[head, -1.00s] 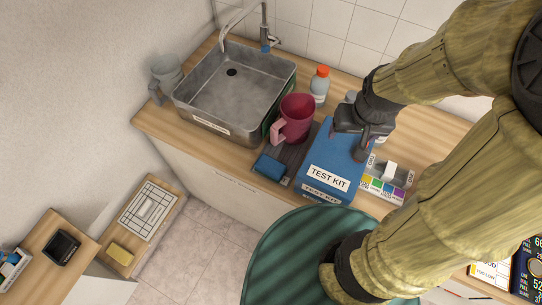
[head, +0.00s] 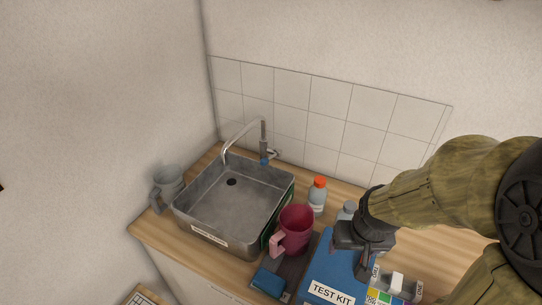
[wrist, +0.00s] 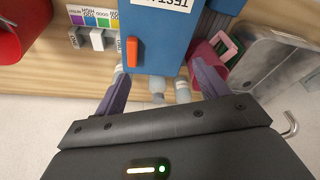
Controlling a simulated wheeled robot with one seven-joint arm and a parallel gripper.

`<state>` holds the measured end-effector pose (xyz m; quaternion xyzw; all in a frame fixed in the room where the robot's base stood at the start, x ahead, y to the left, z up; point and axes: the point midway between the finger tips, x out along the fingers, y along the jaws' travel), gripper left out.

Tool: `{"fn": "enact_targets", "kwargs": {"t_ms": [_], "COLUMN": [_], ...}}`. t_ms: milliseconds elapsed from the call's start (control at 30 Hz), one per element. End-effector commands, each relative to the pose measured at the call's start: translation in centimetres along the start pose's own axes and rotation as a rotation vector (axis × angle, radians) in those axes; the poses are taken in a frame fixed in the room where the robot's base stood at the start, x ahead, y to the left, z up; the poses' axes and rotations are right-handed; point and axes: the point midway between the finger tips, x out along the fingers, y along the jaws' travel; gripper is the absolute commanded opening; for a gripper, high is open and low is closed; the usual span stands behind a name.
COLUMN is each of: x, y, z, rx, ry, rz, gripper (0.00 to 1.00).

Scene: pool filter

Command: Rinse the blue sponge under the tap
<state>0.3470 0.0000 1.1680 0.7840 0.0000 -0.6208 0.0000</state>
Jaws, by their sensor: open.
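The blue sponge (head: 269,281) lies on a dark mat on the counter, in front of the red jug and left of the test kit box. The tap (head: 262,140) stands behind the metal sink (head: 232,205), its spout curving over the basin. No water is seen running. My gripper (head: 368,262) is over the blue test kit box, to the right of the sponge and sink. In the wrist view my gripper (wrist: 160,95) has its two fingers spread apart with nothing held.
A red jug (head: 293,230) stands between the sink and the blue test kit box (head: 335,265). A bottle with an orange cap (head: 318,194) is behind it. A grey jug (head: 168,186) is left of the sink. Colour-marked items (head: 390,295) sit right of the box.

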Motion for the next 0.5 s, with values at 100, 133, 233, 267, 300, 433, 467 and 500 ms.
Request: {"fn": "enact_targets", "kwargs": {"t_ms": [100, 133, 233, 267, 300, 433, 467, 500], "x": [0.1, 0.2, 1.2, 1.7, 2.5, 5.5, 6.2, 7.1], "y": [0.0, 0.0, -0.3, -0.3, -0.6, -1.8, -2.3, -2.9], "z": [-0.1, -0.2, -1.4, -2.0, -3.1, -7.7, -8.9, -10.4], "rx": [-0.003, -0.010, -0.065, -0.093, -0.141, -0.362, -0.421, -0.499], "ry": [0.002, 0.007, 0.046, 0.066, 0.100, 0.255, 0.297, 0.353], "rz": [0.000, 0.000, 0.002, 0.004, 0.007, 0.032, 0.041, 0.056], "gripper": [0.59, 0.54, 0.45, 0.45, 0.45, 0.45, 0.45, 0.45]}}
